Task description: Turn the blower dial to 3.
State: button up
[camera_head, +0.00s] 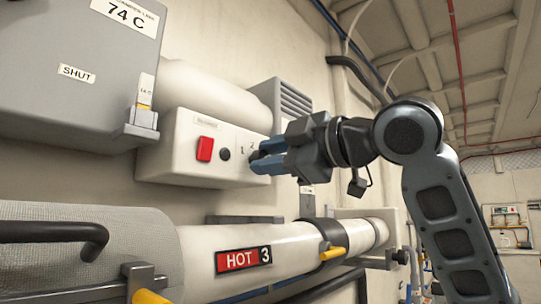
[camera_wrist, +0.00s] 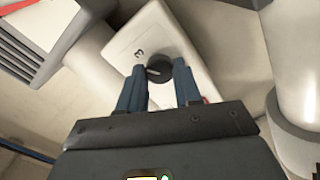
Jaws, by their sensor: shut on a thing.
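The blower box (camera_head: 180,152) is a white casing on the wall with a red switch (camera_head: 205,148) and the numerals 1 and 2 on its face. In the wrist view the dial (camera_wrist: 158,67) is a dark round knob with a light pointer line, on the box face (camera_wrist: 168,35). The printed numeral 3 (camera_wrist: 139,54) lies up and left of it. The pointer lies roughly sideways toward the left finger; its exact setting is unclear. My gripper (camera_head: 261,160) has its blue fingers closed around the dial, one on each side (camera_wrist: 159,85). In the head view the fingers hide the dial.
A round black fitting (camera_head: 225,154) sits beside the red switch. A grey cabinet (camera_head: 60,75) marked SHUT and 74 C juts out at upper left. Below runs a white pipe (camera_head: 300,245) labelled HOT 3, with yellow handles. A louvred grey unit (camera_head: 285,100) is behind the gripper.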

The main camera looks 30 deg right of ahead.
jog(key=shift+f+m, duration=0.1)
jog(key=shift+m, duration=0.3)
jog(key=o, duration=1)
jog(key=shift+o, duration=0.2)
jog(key=b+v, duration=0.2)
jog(key=v, duration=0.5)
jog(key=shift+s+d, duration=0.2)
jog(key=shift+s, duration=0.2)
jog(key=shift+d, duration=0.1)
